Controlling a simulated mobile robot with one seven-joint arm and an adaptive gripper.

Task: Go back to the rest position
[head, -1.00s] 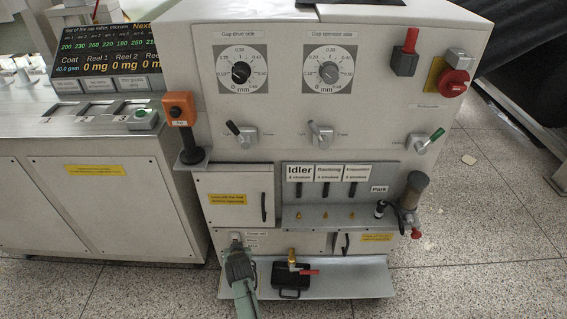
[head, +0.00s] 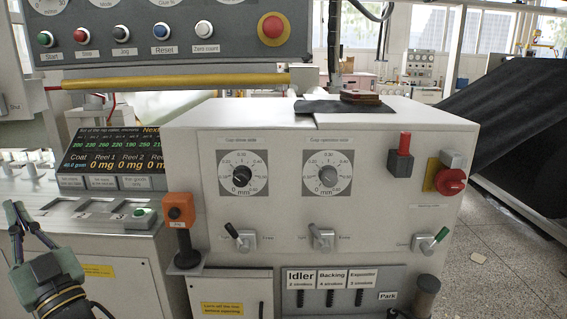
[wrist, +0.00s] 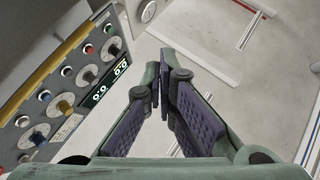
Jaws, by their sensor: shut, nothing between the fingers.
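My gripper (head: 38,222) is at the lower left in the head view, raised in front of the grey bench on the left. It points up and stands clear of the panels. In the wrist view my gripper (wrist: 164,98) shows its two purple-padded fingers together at the tips, with nothing held. Beyond the fingers the wrist view shows a pale surface and, at the left, a tilted panel with dials and buttons (wrist: 85,75).
The machine cabinet (head: 385,225) with two gap dials, switches and a red stop knob (head: 450,181) fills the middle. A button panel (head: 150,35) overhangs above. Speckled floor (head: 510,240) is open at the right.

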